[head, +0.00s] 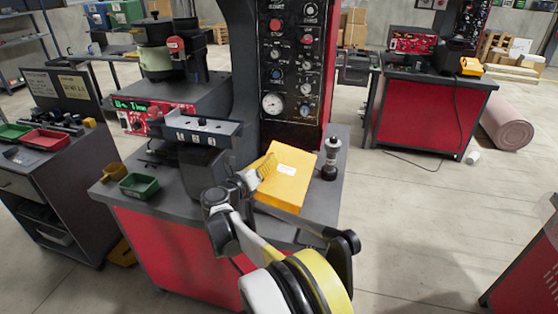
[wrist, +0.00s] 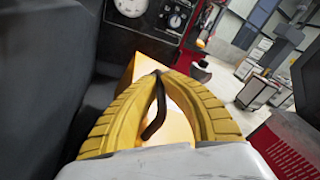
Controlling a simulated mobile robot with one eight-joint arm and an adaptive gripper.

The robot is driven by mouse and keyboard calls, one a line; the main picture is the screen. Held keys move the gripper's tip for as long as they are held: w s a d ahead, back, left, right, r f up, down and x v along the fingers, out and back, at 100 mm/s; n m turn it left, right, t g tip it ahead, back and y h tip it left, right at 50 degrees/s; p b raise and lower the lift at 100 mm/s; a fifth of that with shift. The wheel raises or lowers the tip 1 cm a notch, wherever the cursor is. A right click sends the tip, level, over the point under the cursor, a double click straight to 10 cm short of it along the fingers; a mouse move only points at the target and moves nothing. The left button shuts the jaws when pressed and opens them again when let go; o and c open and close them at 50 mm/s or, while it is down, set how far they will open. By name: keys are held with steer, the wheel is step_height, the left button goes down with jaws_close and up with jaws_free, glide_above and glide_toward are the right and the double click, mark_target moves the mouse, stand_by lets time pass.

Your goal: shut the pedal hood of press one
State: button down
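The pedal hood is a yellow box-like piece with a small white label (head: 287,175), on the front right of press one's grey table. I cannot tell how far its flap stands open. My gripper (head: 266,165) is at the hood's left side, with its yellow fingers close to it or touching it. In the wrist view the curved fingertips of my gripper (wrist: 160,73) come together. A dark bent bar (wrist: 153,122) shows between or just behind the fingers, and I cannot tell whether it is gripped. The yellow hood (wrist: 178,128) lies behind them, largely hidden.
A control panel with gauge and knobs (head: 290,75) rises behind the hood. A black-and-silver upright device (head: 330,158) stands right of it. A green tray (head: 139,186) and a bowl feeder (head: 155,50) are on the left.

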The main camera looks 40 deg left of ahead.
steer(key=shift+n+y, duration=0.3)
steer(key=shift+y, duration=0.2)
steer(key=shift+s+a+f+b, duration=0.3)
steer(key=shift+s+a+f, duration=0.05)
steer(key=shift+a+f, duration=0.35)
steer(key=shift+s+a+f+b, duration=0.25)
steer(key=shift+s+a+f, duration=0.1)
steer(key=shift+a+f, duration=0.35)
steer(key=shift+d+f, duration=0.1)
steer(key=shift+f, duration=0.05)
steer(key=c, duration=1.8)
jaws_free()
steer(key=shift+f, duration=0.15)
steer(key=v, duration=1.2)
steer(key=shift+r, duration=0.2)
steer(key=shift+w, duration=0.1)
